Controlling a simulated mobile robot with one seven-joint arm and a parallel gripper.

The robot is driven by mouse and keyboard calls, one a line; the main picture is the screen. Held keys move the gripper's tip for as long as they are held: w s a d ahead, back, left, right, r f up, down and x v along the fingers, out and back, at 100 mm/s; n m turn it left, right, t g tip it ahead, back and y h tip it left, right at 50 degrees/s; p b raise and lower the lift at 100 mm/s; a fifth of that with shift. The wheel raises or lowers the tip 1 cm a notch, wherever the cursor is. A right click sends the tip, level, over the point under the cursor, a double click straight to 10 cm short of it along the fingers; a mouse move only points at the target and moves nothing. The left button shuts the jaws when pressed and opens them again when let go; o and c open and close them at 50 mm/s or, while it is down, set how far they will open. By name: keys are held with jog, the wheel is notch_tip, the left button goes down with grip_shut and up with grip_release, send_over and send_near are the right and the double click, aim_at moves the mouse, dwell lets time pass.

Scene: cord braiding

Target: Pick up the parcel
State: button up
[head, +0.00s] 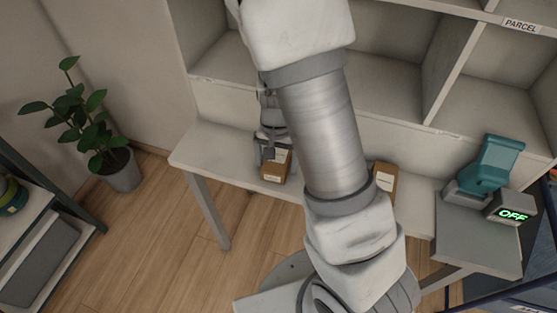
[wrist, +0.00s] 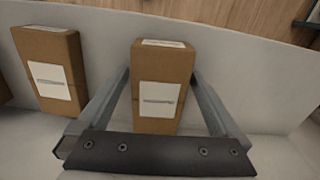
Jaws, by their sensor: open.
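Two brown cardboard boxes with white labels stand on the pale bench. One parcel (wrist: 163,65) is in the middle of the wrist view, between the two fingers of my open gripper (wrist: 163,95). Gaps show beside the box, and I cannot tell whether either finger touches it. The same parcel shows in the head view (head: 273,174), under my gripper (head: 268,150). The second parcel (wrist: 47,92) is to the left in the wrist view. In the head view this second box (head: 384,180) is partly hidden by my arm.
The bench (head: 215,160) runs below empty shelf compartments (head: 395,65), one labelled PARCEL (head: 521,26). A teal device (head: 497,165) and a display reading OFF (head: 513,214) stand at the right. A potted plant (head: 122,172) stands on the floor at left. A sliver of another brown thing shows at the wrist view's left edge.

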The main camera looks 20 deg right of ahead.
jog(key=shift+c, duration=0.3)
jog(key=c, duration=1.2)
jog(key=shift+r, duration=0.1)
